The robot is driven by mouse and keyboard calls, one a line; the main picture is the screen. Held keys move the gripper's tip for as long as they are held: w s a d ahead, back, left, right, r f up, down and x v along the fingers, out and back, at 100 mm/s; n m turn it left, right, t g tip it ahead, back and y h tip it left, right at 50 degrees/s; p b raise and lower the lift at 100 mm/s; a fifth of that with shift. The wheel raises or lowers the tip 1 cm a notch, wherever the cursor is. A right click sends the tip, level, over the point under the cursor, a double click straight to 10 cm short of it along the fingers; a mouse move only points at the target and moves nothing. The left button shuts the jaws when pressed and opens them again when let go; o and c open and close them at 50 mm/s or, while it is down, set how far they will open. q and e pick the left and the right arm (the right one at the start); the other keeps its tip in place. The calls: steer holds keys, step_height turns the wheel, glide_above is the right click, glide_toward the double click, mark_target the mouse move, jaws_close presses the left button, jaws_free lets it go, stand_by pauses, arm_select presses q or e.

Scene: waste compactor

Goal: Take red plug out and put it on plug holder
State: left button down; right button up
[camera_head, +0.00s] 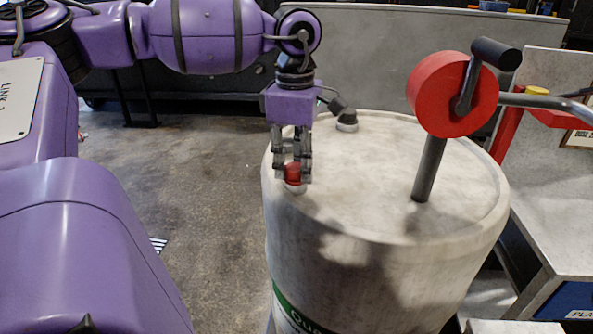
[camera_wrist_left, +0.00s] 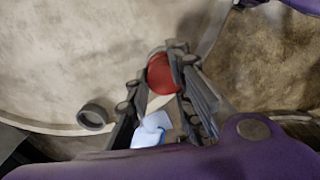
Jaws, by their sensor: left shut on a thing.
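The red plug (camera_head: 294,173) sits at the left front edge of the drum's (camera_head: 375,165) pale top, over a light ring. My left gripper (camera_head: 293,180) points down from above and is shut on the red plug. In the left wrist view the red plug (camera_wrist_left: 161,74) shows between the two fingertips (camera_wrist_left: 163,82). I cannot tell whether the plug is still seated or slightly raised. A grey ring-shaped piece (camera_wrist_left: 92,116) stands beside the fingers in the wrist view; I cannot tell whether it is the plug holder. My right gripper is not in view.
A red wheel with a crank (camera_head: 452,95) stands on a post on the drum's right side. A small dark-and-grey fitting (camera_head: 346,119) is at the drum's back left. A grey bench (camera_head: 555,180) is at the right. The floor left of the drum is clear.

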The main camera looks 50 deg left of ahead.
arm_select(q)
steer(key=shift+s+f, duration=0.2)
steer(key=shift+s, duration=0.1)
steer(key=n, duration=0.4)
steer(key=shift+s+a+n, duration=0.1)
steer(key=shift+n, duration=0.5)
steer(key=n, duration=0.5)
steer(key=shift+s+p, duration=0.15)
steer(key=shift+p, duration=0.2)
steer(key=c, duration=1.8)
jaws_free()
steer(key=o, duration=0.3)
steer(key=shift+s+a+r, duration=0.1)
steer(key=shift+s+r, duration=0.05)
steer(key=shift+s, duration=0.05)
